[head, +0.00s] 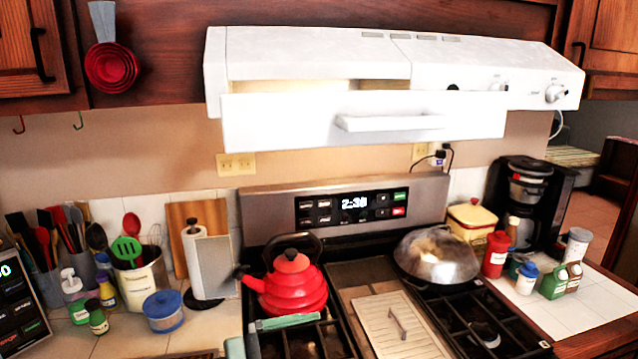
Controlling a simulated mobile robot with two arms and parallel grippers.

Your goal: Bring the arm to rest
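Neither of my grippers can be made out in the head view, and no arm is clearly visible. The task names no other object. What either gripper holds, if anything, is not shown.
A stove (345,205) carries a red kettle (290,285), a domed metal lid (437,256) and a beige board with a handle (400,325). A white hood (310,55) hangs above, with a handled front panel (270,120) standing out. Utensils and bottles crowd the left counter; a coffee maker (528,195) stands right.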

